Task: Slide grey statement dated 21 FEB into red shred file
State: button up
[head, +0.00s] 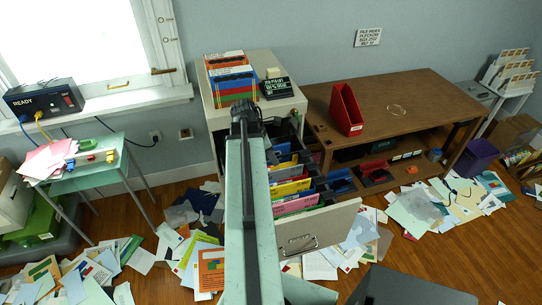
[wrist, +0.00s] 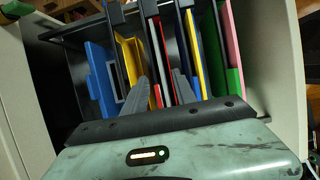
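A red upright file box (head: 346,112) stands on the brown table, with a small white label low on its front. I take it to be the red shred file. My gripper (wrist: 160,76) is over the open cabinet drawer, its two grey fingers apart and reaching down among coloured folders. A red folder edge (wrist: 156,62) and a yellow one lie close to the fingers; contact cannot be told. A grey-framed piece (wrist: 116,78) shows left of the fingers. No date is legible, so I cannot identify the 21 FEB statement. In the head view my arm hides part of the drawer.
The drawer front (head: 318,228) is pulled out toward me. Papers litter the floor. A READY box (head: 44,97) sits by the window. The table around the red box is mostly clear.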

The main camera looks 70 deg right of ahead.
aim_at(279, 170)
jog(key=b+x, duration=0.6)
jog(key=x, duration=0.1)
jog(key=shift+w+a+f+b, duration=0.1)
jog(key=shift+b, duration=0.25)
jog(key=shift+s+f+b, duration=0.25)
jog(key=shift+f+b, duration=0.15)
jog(key=shift+r, duration=0.1)
grip_shut()
jog(key=shift+r, duration=0.1)
jog(key=shift+r+p, duration=0.95)
jog(key=shift+p, duration=0.2)
